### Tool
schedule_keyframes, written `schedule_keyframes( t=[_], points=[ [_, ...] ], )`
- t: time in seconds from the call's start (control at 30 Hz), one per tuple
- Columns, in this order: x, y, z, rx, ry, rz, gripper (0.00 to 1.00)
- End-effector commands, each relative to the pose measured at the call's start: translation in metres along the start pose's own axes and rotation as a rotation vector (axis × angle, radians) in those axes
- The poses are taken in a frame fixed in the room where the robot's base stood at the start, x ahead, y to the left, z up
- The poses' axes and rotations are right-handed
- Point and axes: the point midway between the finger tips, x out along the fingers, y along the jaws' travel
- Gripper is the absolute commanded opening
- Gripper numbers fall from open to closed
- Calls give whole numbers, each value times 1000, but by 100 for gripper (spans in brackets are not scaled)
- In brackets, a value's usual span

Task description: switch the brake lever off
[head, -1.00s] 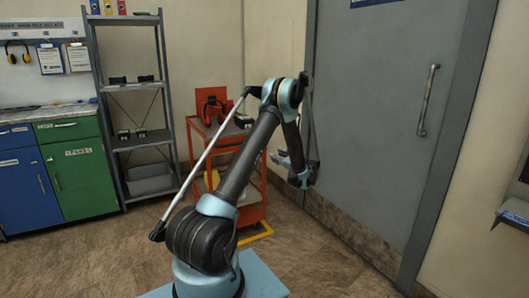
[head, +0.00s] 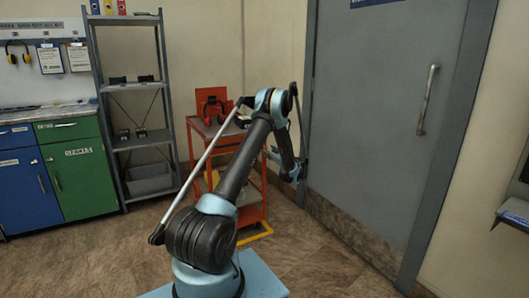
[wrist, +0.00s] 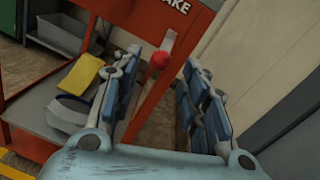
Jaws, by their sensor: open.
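The brake lever (wrist: 168,42) is a pale handle with a red round knob (wrist: 160,59) at its lower end. It is on the orange trolley's side, below a label of which "AKE" shows in the wrist view. My gripper (wrist: 163,63) is open, with one finger to the left and one to the right of the knob in the picture. The knob appears between the fingertips, a little beyond them; I see no contact. In the head view my gripper (head: 289,172) is beside the trolley; the lever cannot be made out there.
The grey door (head: 385,110) stands close to the right of my gripper. A grey shelf unit (head: 138,145) stands left of the trolley.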

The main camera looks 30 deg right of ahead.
Motion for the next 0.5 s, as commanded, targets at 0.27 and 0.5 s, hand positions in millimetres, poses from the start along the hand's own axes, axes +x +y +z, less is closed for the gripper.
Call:
schedule_keyframes(
  t=[0.27,0.5],
  points=[
    [43,0,0,0,0,1,40],
    [58,0,0,0,0,0,40]
  ],
)
